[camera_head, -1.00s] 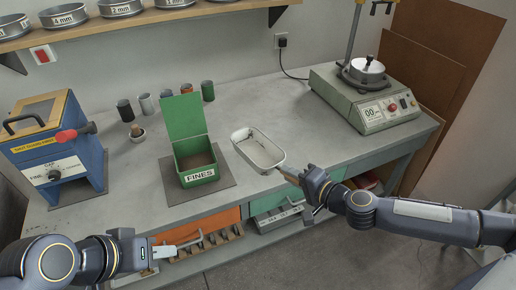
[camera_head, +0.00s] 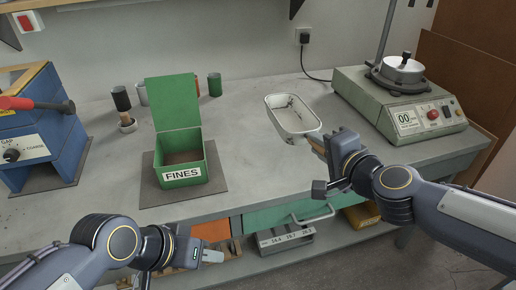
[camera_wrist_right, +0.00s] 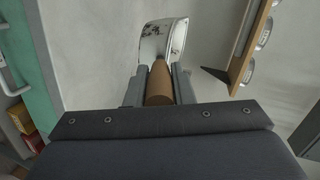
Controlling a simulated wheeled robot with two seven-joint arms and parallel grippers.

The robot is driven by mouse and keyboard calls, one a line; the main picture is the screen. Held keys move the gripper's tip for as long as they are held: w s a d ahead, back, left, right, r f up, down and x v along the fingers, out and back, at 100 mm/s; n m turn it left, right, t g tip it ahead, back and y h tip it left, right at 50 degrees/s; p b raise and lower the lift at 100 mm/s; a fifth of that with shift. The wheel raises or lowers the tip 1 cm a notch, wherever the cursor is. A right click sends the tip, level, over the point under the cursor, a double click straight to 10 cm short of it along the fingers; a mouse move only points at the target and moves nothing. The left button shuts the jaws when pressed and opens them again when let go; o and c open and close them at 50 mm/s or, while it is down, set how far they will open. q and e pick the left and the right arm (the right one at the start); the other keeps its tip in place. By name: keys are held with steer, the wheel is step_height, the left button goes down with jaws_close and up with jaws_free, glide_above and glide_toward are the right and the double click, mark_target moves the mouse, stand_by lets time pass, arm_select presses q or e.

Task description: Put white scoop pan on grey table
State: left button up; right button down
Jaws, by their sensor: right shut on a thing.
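The white scoop pan (camera_head: 293,116), a pale rounded tray with dark specks inside, is over the grey table (camera_head: 250,150), between the green box and the scale. I cannot tell whether its underside touches the tabletop. My right gripper (camera_head: 322,146) is shut on its brown wooden handle at the front right. In the right wrist view the handle (camera_wrist_right: 160,82) sits between the fingers and part of the pan (camera_wrist_right: 163,38) shows beyond. My left gripper (camera_head: 207,257) is low, in front of the table edge, apart from the pan; its finger gap is unclear.
An open green box (camera_head: 182,177) labelled FINES stands on a dark mat left of the pan. A blue machine (camera_head: 40,130) is at left. Drawers with handles are under the front edge. Bare tabletop surrounds the pan.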

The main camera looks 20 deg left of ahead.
steer(key=shift+r, duration=0.15)
steer(key=w+d+f+b, duration=0.1)
steer(key=w+f, duration=0.2)
steer(key=w, duration=0.1)
steer(key=w+d+f+b, duration=0.1)
steer(key=w+d+f, duration=0.1)
steer(key=w+f, duration=0.1)
steer(key=w+d+f+b, duration=0.1)
steer(key=w+f, duration=0.1)
steer(key=w, duration=0.3)
steer(key=shift+w+d+f, duration=0.1)
steer(key=shift+d+f, duration=0.05)
steer(key=shift+f, duration=0.25)
steer(key=shift+w+f, duration=0.15)
steer(key=shift+w+d+f+b, duration=0.1)
steer(key=shift+w+f+b, duration=0.15)
steer(key=shift+f, duration=0.75)
steer(key=shift+w+d+f+b, duration=0.1)
steer(key=shift+f+b, duration=0.2)
steer(key=shift+f, duration=0.75)
steer(key=shift+f+b, duration=0.15)
steer(key=shift+b, duration=0.15)
steer(key=c, duration=1.3)
jaws_free()
steer(key=shift+o, duration=0.2)
